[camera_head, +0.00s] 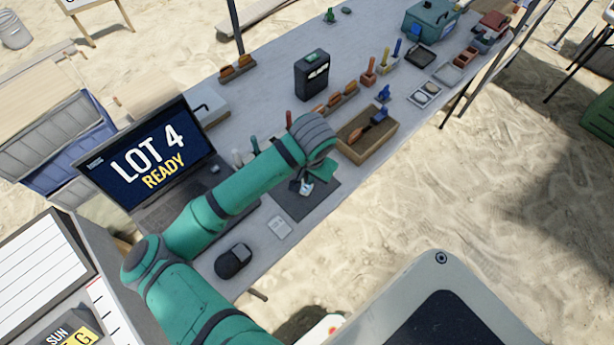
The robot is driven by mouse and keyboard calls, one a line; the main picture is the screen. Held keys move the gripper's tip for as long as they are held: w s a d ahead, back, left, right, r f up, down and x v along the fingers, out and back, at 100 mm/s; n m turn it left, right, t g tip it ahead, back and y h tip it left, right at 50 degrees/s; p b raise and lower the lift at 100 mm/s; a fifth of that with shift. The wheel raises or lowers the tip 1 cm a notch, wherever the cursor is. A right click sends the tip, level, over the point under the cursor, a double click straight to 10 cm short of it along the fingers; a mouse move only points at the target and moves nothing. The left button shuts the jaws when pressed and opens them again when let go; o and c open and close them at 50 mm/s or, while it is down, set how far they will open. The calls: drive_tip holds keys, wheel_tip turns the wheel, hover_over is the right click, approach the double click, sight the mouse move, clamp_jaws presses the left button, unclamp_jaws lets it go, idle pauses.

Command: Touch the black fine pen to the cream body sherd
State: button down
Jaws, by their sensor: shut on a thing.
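My gripper (318,173) points down over the dark mat (322,203) at the near part of the table. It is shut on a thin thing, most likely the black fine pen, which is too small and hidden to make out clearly. A small pale piece (306,188), likely the cream body sherd, lies on the mat just below and left of the gripper. I cannot tell whether the held thing touches it. My teal arm hides part of the table behind.
A wooden tray (383,143) with a brush-like tool stands right of the mat. A screen (146,155) reading "LOT 4 READY" stands at left. A black device (232,261) and a pale card (278,227) lie near the front. A black box (312,75) stands farther back.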

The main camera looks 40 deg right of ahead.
drive_tip(key=shift+r, duration=2.5)
